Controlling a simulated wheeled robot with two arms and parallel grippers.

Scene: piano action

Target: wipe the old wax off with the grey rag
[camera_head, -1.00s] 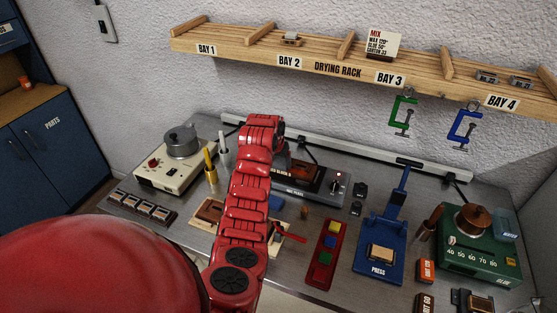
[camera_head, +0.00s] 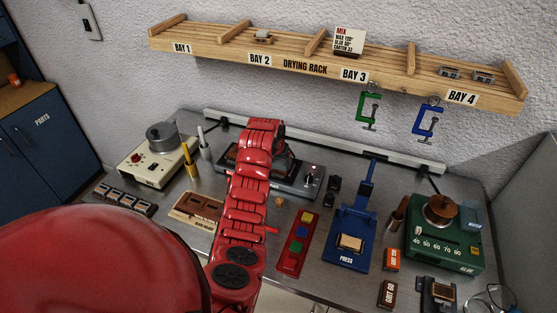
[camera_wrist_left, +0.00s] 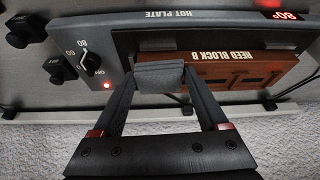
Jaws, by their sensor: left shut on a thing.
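My left gripper (camera_wrist_left: 158,86) is shut on the grey rag (camera_wrist_left: 160,76), a small folded grey pad between its fingertips. In the left wrist view the rag is at the near edge of the hot plate (camera_wrist_left: 125,50), beside the left end of the brown reed block B (camera_wrist_left: 250,72). I cannot tell whether the rag touches the block. No old wax can be made out. In the head view my red arm hides most of the gripper, the rag and part of the hot plate (camera_head: 310,183). My right gripper is not in view.
The hot plate's lamp is lit and its display reads about 80. A wax pot (camera_head: 162,134) stands at left, a wooden tray (camera_head: 182,208) in front. The blue press (camera_head: 345,260) and green glue pot unit (camera_head: 425,260) are at right. The drying rack (camera_head: 290,62) hangs above.

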